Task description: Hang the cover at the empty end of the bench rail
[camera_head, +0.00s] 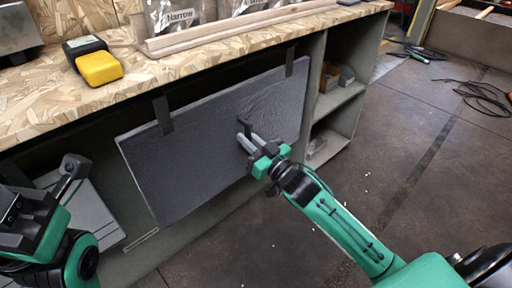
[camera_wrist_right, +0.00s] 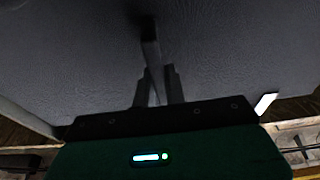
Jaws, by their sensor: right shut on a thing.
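The cover (camera_head: 205,150) is a dark grey flat panel, tilted in the picture, in front of the bench's open underside. Two black straps or hooks, a left one (camera_head: 163,115) and a right one (camera_head: 290,63), rise from its top edge to the bench's front edge; I cannot tell whether they bear on a rail. My right gripper (camera_head: 246,143) is shut on a dark tab (camera_head: 233,125) on the cover's face. The tab (camera_wrist_right: 151,48) also runs between the fingers (camera_wrist_right: 155,87) in the right wrist view. My left gripper (camera_head: 72,168) is at the far left, apart from the cover; its fingers are unclear.
The chipboard bench top (camera_head: 40,95) carries a yellow and black box (camera_head: 95,62), a wooden strip (camera_head: 220,32) and bags labelled "Narrow" (camera_head: 180,16). Shelves (camera_head: 340,100) stand right of the cover. Cables (camera_head: 480,95) lie on the floor, which is otherwise mostly clear.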

